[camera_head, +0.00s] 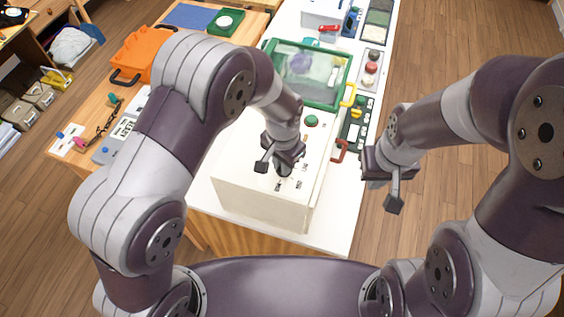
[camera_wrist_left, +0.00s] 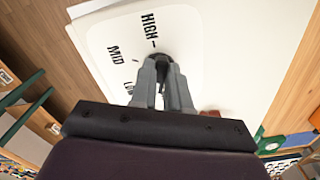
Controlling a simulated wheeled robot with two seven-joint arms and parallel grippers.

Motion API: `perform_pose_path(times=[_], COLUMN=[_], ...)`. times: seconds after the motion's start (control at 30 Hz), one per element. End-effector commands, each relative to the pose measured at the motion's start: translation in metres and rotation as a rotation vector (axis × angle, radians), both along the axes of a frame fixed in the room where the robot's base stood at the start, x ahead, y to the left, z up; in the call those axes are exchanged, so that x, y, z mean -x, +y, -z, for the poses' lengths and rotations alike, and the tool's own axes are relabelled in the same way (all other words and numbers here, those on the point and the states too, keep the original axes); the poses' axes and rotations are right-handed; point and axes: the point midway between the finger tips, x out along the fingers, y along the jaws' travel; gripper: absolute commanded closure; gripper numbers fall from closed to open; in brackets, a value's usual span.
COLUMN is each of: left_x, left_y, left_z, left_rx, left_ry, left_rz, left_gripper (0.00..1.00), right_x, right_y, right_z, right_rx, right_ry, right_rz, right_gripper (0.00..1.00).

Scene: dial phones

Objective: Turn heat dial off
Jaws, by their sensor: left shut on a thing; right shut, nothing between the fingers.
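The heat dial (camera_wrist_left: 161,57) is a small dark knob on a white panel (camera_wrist_left: 205,45), seen in the left wrist view between my left fingertips. The panel has printed marks HIGH, MID and a partly covered LOW beside the dial; any OFF mark is hidden. My left gripper (camera_wrist_left: 163,68) is shut on the dial. In the head view my left gripper (camera_head: 281,172) reaches down onto the top of the white box (camera_head: 262,198) and hides the dial. My right gripper (camera_head: 381,187) is shut and empty, held out to the right of the box.
A round green button (camera_head: 312,121) and a red handle (camera_head: 340,151) are near the left gripper. A green-framed clear case (camera_head: 312,75) stands behind. An orange crate (camera_head: 143,50) is at the back left. Bare floor (camera_head: 450,190) lies below the right arm.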

Motion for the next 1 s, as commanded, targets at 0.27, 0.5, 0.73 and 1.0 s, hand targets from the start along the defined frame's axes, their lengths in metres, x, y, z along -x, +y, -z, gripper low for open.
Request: perform_pose_path(times=[0.27,0.5,0.73,1.0], left_x=[-0.0042,-0.0043,-0.0044,-0.0044], left_y=[-0.0034,-0.0039,-0.0041,-0.0041], left_z=[-0.0043,-0.0047,-0.005,-0.005], left_rx=[0.009,0.01,0.011,0.011], left_ry=[-0.014,-0.016,-0.015,-0.015], left_rz=[-0.211,-0.33,-0.384,-0.397], left_gripper=[1.0,1.0,1.0,1.0], right_x=[0.0,0.0,0.0,0.0], right_y=[0.0,0.0,0.0,0.0], right_z=[0.0024,0.0037,0.0041,0.0042], right_rx=[0.0,0.0,0.0,0.0], right_ry=[0.0,0.0,0.0,0.0], right_rz=[0.0,0.0,0.0,0.0], right_gripper=[1.0,1.0,1.0,1.0])
